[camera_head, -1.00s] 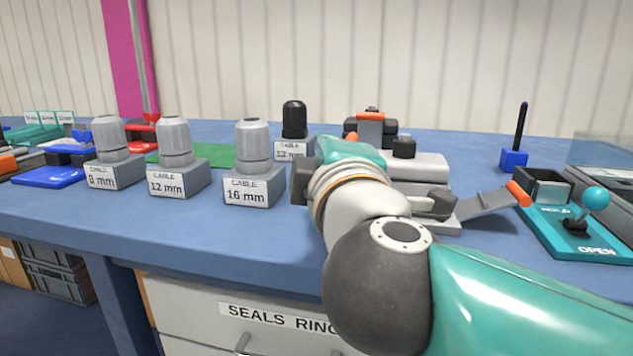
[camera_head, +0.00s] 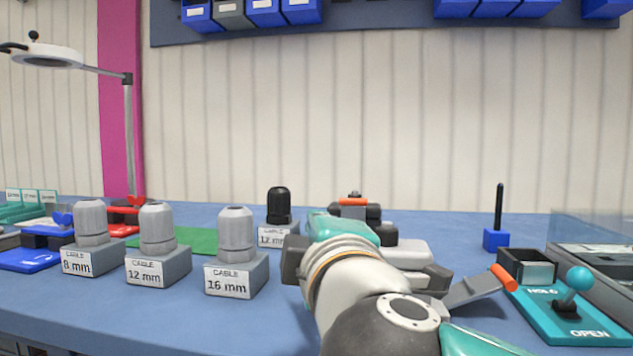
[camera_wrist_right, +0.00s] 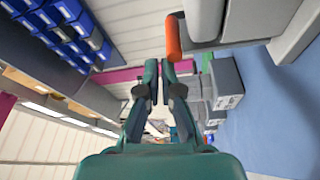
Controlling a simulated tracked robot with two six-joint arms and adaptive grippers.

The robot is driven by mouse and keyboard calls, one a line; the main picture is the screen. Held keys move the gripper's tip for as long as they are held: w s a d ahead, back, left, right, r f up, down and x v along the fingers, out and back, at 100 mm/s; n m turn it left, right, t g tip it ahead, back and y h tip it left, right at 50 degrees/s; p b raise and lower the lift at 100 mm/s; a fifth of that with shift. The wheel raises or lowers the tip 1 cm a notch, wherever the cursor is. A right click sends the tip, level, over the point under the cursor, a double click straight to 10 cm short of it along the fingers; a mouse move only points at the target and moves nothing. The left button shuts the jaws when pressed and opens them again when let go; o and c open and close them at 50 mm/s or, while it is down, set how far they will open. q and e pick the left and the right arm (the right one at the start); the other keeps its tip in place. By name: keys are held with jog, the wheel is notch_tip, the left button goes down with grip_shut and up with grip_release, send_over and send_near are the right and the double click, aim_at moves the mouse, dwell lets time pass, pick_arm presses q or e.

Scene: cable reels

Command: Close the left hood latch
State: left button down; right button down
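The grey hood unit (camera_head: 405,252) stands on the blue bench, partly hidden by my right arm. A flat latch lever with an orange grip (camera_head: 503,277) sticks out from its right side. The left side of the unit is hidden behind my arm. In the right wrist view, an orange grip (camera_wrist_right: 173,38) on a grey part lies just beside the tips of my right gripper (camera_wrist_right: 159,66). The fingers are drawn together with only a thin gap and nothing visible between them. I cannot tell whether the right fingertip touches the grip. My left gripper is not in view.
Cable blocks marked 8 mm (camera_head: 91,241), 12 mm (camera_head: 157,247) and 16 mm (camera_head: 236,255) stand left of my arm. A black-topped block (camera_head: 279,215) stands behind.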

notch_tip(320, 180, up, 8)
jog(key=shift+r, duration=0.25)
jog(key=shift+a, duration=0.1)
dwell(0.5)
